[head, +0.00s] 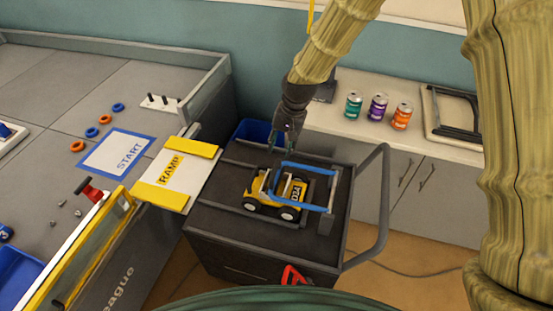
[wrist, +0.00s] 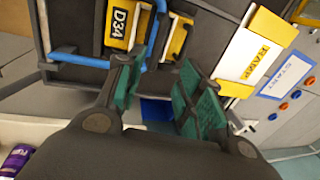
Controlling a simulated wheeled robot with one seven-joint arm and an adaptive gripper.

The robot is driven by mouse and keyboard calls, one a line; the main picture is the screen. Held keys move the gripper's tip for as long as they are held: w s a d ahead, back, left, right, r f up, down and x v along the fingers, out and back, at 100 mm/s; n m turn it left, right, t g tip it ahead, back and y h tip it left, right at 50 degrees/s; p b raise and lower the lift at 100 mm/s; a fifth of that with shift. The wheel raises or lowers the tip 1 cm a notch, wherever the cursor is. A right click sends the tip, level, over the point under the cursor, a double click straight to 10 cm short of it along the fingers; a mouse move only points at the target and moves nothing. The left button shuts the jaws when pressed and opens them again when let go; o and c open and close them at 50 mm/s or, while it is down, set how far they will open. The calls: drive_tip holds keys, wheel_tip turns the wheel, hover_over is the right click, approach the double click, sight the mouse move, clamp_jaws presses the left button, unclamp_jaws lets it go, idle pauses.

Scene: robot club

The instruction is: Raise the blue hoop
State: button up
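The car carries a D34 plate. My gripper (head: 281,147) is above the far edge of the cart, beside the hoop's far left corner. In the wrist view my gripper (wrist: 158,66) is open, with two green-padded fingers apart. The hoop (wrist: 152,42) passes behind the left finger and shows in the gap between the fingers. Whether a finger touches it I cannot tell.
A ramp (head: 176,175) joins the cart to the grey field table at left. The cart has a handle (head: 384,205) at right. Three cans (head: 377,107) stand on the back counter.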

sight(276, 167)
drive_tip(key=shift+w+a+f+p, duration=0.1)
drive_tip(key=shift+a+f+p, duration=0.2)
drive_tip(key=shift+f, duration=1.35)
drive_tip(key=shift+a+f+p, duration=0.15)
drive_tip(key=shift+f+p, duration=0.25)
drive_tip(key=shift+f, duration=1.2)
drive_tip(key=shift+w+a+f+p, duration=0.1)
drive_tip(key=shift+a+f+p, duration=0.2)
drive_tip(key=shift+f, duration=1.35)
clamp_jaws()
